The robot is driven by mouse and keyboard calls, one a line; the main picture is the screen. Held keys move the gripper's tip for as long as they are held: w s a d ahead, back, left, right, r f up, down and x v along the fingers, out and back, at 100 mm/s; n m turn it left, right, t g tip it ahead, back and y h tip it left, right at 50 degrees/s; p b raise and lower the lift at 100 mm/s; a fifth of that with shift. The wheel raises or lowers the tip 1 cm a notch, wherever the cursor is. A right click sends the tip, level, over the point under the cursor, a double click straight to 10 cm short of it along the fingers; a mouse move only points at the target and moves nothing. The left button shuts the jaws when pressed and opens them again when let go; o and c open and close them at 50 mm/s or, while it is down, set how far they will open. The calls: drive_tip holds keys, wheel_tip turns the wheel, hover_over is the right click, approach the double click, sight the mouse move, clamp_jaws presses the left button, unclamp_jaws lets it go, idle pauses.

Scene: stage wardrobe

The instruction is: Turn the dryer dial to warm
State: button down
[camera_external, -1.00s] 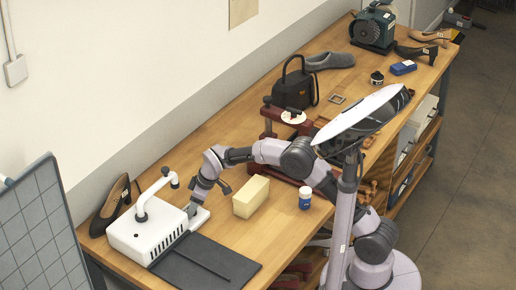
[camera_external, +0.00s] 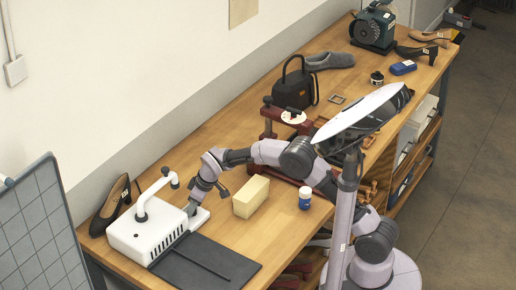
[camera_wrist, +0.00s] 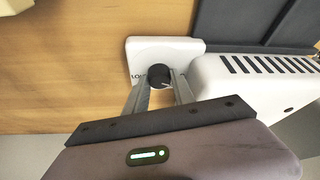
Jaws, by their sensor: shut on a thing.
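The white dryer (camera_external: 146,236) with a bent pipe stands at the near left end of the bench. In the wrist view its slotted body (camera_wrist: 255,78) is on the right. A white control plate (camera_wrist: 140,50) beside it carries a small black dial (camera_wrist: 158,74). Lettering on the plate is partly readable at the dial's left, starting "LO". The other markings are hidden or too small. My gripper (camera_wrist: 159,82) is shut on the dial, one finger on each side. In the external view my gripper (camera_external: 191,209) reaches down to the plate; the dial is hidden there.
A dark flat mat (camera_external: 205,264) lies in front of the dryer. A pale yellow block (camera_external: 251,196) and a blue-white jar (camera_external: 305,198) stand to the right of my gripper. A dark shoe (camera_external: 110,207) leans behind the dryer. Bare bench lies behind the block.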

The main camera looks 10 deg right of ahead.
drive_tip(key=m, duration=0.2)
drive_tip(key=m+t+h, duration=0.1)
drive_tip(key=m, duration=0.2)
drive_tip(key=shift+s+a+h, duration=0.1)
drive_tip(key=shift+s+h, duration=0.05)
drive_tip(key=shift+h, duration=0.15)
drive_tip(key=m, duration=0.2)
drive_tip(key=m+t+h, duration=0.1)
drive_tip(key=m, duration=0.1)
drive_tip(key=shift+a+m+h+p, duration=0.1)
drive_tip(key=shift+m+h+p, duration=0.2)
drive_tip(key=shift+m, duration=0.1)
drive_tip(key=m+h+p, duration=0.1)
drive_tip(key=m+p, duration=0.1)
drive_tip(key=m+h+p, duration=0.1)
drive_tip(key=m+p, duration=0.1)
drive_tip(key=m, duration=0.1)
drive_tip(key=shift+a+r, duration=0.15)
drive_tip(key=shift+r, duration=0.05)
drive_tip(key=m+h+p, duration=0.1)
drive_tip(key=m+p, duration=0.2)
drive_tip(key=shift+f+g, duration=0.15)
drive_tip(key=shift+g, duration=0.15)
drive_tip(key=shift+f+m+p, duration=0.1)
drive_tip(key=shift+m+p, duration=0.25)
drive_tip(key=shift+m, duration=0.05)
drive_tip(key=c, duration=1.1)
unclamp_jaws()
